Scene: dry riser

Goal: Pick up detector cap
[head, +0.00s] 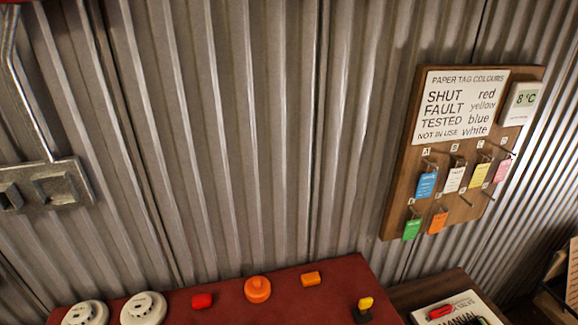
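Two round white detectors stand near the left end of the red tabletop (225,315) at the bottom of the head view: one detector (86,313) is cut by the lower edge, the other detector (144,308) is just right of it. An orange round cap (258,290) with a raised middle sits on the tabletop right of them; it looks like the detector cap, though I cannot read any label on it. Neither of my grippers is in view.
A small red block (202,301) and an orange block (311,279) flank the cap. A yellow-topped dark piece (363,309) is farther right. A wooden tag board (400,205) hangs on the corrugated wall. A booklet with a red penknife-like item (440,312) lies lower right.

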